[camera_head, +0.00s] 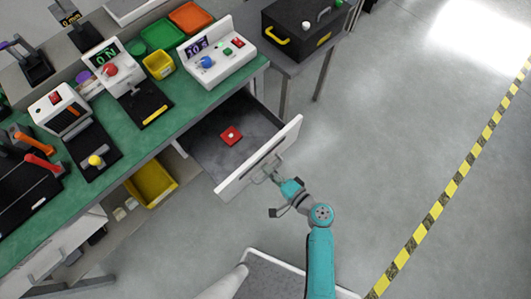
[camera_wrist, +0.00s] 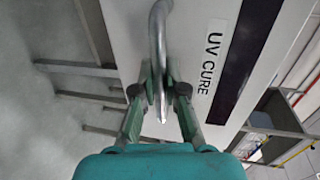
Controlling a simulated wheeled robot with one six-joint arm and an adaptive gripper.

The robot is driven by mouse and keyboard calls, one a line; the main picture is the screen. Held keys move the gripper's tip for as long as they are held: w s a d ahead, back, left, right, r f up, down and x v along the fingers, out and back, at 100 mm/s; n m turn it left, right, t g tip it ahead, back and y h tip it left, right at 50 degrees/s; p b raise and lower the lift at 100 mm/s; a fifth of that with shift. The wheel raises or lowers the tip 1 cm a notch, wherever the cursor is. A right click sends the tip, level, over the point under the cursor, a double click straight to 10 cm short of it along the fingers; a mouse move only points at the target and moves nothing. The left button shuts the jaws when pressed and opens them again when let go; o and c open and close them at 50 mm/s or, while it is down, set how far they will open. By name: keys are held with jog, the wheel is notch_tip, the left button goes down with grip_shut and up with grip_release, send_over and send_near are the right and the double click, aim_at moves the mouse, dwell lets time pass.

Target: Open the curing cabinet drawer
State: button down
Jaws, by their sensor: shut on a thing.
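The curing cabinet drawer (camera_head: 262,163) stands well out from under the green bench, with its dark inside showing. A red square piece with a pale centre (camera_head: 231,136) lies in it. The drawer's white front carries a "UV CURE" label (camera_wrist: 212,62) and a dark stripe in the wrist view. My gripper (camera_head: 272,177) is at the outside of the drawer front. In the wrist view my gripper (camera_wrist: 160,92) has its fingers shut on the curved metal handle (camera_wrist: 157,35), one on each side of it.
The green bench top (camera_head: 183,112) holds white control boxes, a yellow bin (camera_head: 158,64) and coloured trays. A black case (camera_head: 300,30) stands on a side table at the back. A yellow bin (camera_head: 151,184) sits below the bench. The floor at right is clear up to a striped line (camera_head: 455,173).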

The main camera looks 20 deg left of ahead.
jog(key=c, duration=1.2)
grip_release()
jog(key=v, duration=1.2)
jog(key=shift+f, duration=0.1)
